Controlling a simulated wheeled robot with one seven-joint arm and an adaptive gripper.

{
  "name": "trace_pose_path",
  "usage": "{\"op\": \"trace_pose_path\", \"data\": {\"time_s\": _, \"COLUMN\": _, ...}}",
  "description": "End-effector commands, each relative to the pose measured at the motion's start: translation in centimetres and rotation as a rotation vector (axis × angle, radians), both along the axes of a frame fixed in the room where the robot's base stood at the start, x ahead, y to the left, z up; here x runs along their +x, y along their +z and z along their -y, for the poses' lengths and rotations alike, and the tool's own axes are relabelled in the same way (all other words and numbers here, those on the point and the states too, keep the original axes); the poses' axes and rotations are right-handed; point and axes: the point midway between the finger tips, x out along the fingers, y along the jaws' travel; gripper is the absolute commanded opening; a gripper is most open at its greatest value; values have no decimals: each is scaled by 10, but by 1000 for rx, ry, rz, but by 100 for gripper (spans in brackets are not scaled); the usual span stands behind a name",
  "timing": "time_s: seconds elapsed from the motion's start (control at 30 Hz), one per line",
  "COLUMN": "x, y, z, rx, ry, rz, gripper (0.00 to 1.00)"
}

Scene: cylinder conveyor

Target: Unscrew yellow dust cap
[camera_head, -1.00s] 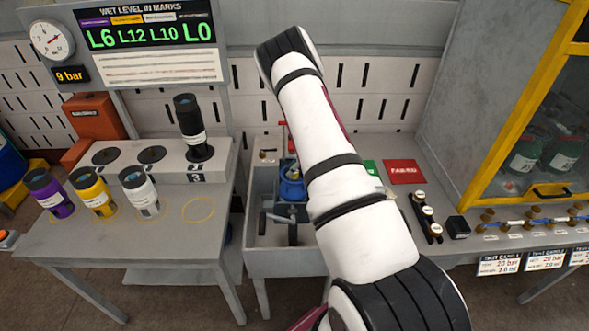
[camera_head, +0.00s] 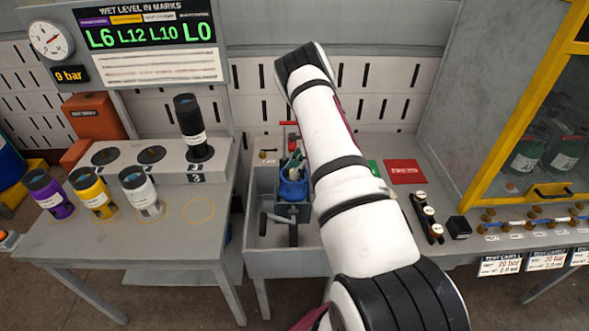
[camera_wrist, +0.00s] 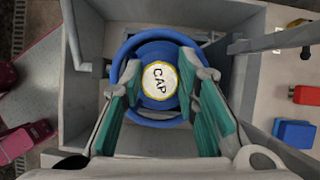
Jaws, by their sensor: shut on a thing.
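The fingers hide the cap's sides. In the head view the blue cylinder (camera_head: 292,188) stands in a grey open-topped bay, and my arm covers part of that area.
Red and blue blocks (camera_wrist: 295,132) lie to the right in the wrist view. Purple, yellow and white cylinders (camera_head: 95,195) stand on the left table. A yellow-framed cabinet (camera_head: 520,120) is at right.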

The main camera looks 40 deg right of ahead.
Motion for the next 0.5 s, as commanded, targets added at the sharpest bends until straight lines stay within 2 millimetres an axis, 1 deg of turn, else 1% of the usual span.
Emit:
{"op": "trace_pose_path", "data": {"time_s": 0.1, "x": 0, "y": 0, "z": 0, "rx": 1, "ry": 6, "rz": -1, "gripper": 0}}
{"op": "trace_pose_path", "data": {"time_s": 0.17, "x": 1, "y": -1, "z": 0, "rx": -1, "ry": 55, "rz": 2, "gripper": 0}}
{"op": "trace_pose_path", "data": {"time_s": 0.3, "x": 3, "y": -2, "z": 0, "rx": -10, "ry": 306, "rz": 13, "gripper": 0}}
{"op": "trace_pose_path", "data": {"time_s": 0.4, "x": 2, "y": -2, "z": 0, "rx": -15, "ry": 457, "rz": 19, "gripper": 0}}
{"op": "trace_pose_path", "data": {"time_s": 0.5, "x": 1, "y": -1, "z": 0, "rx": -18, "ry": 520, "rz": 22, "gripper": 0}}
